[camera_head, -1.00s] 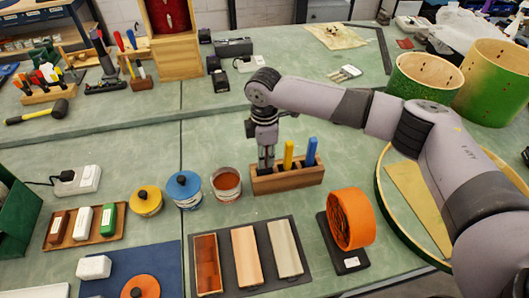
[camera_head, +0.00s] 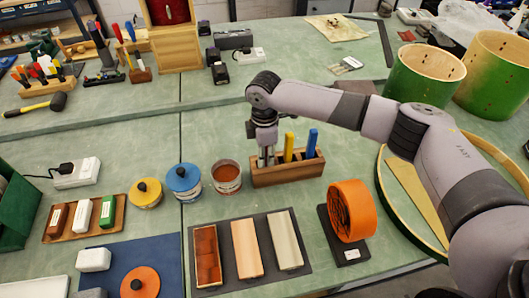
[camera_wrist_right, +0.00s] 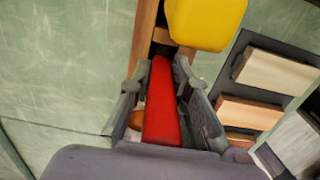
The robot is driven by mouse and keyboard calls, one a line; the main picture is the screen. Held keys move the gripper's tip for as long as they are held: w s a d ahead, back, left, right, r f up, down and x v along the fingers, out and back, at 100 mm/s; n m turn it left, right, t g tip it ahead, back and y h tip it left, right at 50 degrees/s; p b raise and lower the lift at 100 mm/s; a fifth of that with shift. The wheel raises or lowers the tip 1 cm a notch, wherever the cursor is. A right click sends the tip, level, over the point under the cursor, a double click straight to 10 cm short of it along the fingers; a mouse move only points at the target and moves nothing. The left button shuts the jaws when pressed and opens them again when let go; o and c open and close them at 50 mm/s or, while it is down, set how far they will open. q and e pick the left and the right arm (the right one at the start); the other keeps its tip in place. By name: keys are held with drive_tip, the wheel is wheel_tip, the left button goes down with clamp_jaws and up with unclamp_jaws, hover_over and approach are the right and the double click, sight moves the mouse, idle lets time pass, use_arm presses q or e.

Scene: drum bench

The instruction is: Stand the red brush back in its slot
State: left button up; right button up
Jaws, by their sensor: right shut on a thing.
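The red brush (camera_wrist_right: 163,105) shows in the right wrist view, held between the two fingers of my right gripper (camera_wrist_right: 165,112). In the head view my right gripper (camera_head: 266,155) points down at the left end of the wooden brush block (camera_head: 290,175). The red brush cannot be made out there. A yellow brush (camera_head: 289,146) and a blue brush (camera_head: 311,143) stand upright in the block to the right of the gripper. The yellow one also shows in the right wrist view (camera_wrist_right: 205,22). Whether the red brush's lower end is inside the slot is hidden.
An open paint pot (camera_head: 226,178) stands close left of the block, beside a blue-lidded pot (camera_head: 184,182) and a yellow-lidded pot (camera_head: 146,193). An orange ring (camera_head: 351,211) is at the front right. A dark mat (camera_head: 229,283) with several blocks lies in front.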

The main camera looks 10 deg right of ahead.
drive_tip(key=o, duration=0.9)
drive_tip(key=shift+o, duration=0.2)
